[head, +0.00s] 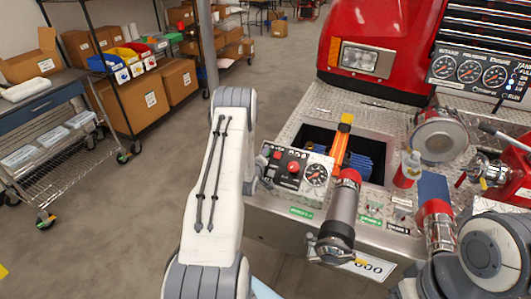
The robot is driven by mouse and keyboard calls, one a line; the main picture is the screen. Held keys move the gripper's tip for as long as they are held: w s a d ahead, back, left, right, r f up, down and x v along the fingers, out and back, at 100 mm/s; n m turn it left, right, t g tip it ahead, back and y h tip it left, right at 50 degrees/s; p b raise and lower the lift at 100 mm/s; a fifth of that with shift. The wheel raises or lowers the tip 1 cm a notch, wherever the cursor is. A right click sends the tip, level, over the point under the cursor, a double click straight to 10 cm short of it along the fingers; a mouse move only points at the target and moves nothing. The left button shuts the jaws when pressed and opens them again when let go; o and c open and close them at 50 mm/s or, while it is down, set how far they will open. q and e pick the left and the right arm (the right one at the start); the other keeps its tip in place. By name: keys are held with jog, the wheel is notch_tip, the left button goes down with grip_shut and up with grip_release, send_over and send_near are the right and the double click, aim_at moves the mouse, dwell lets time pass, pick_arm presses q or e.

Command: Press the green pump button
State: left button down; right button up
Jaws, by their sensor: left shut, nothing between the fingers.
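A green label (301,212) is on the bumper front below the panel. My left gripper (267,167) is at the panel's left side, small and partly hidden by my own arm. It is shut and empty. I cannot tell whether it touches the panel. My right arm is at the lower right, its gripper not in view.
A steel nozzle (343,210) stands right of the panel, beside an orange bar (340,145) over an open bumper well. Shelves with boxes (135,100) stand left; floor between is clear.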

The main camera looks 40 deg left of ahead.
pick_arm(q)
jog(key=shift+w+f+b, duration=0.2)
jog(key=shift+f+b, duration=0.2)
jog(key=shift+b, duration=0.05)
dwell(0.3)
jog(key=shift+r, duration=0.1)
dwell(0.3)
jog(key=shift+s+r+p, duration=0.45)
jog(key=shift+r+p, duration=0.15)
jog(key=shift+r, duration=0.1)
jog(key=r+p, duration=0.1)
jog(key=s+r+p, duration=0.1)
jog(key=r, duration=0.1)
jog(key=s+r+p, duration=0.1)
jog(key=shift+s+d+r, duration=0.15)
jog(key=shift+s+d, duration=0.1)
jog(key=shift+d, duration=0.15)
dwell(0.7)
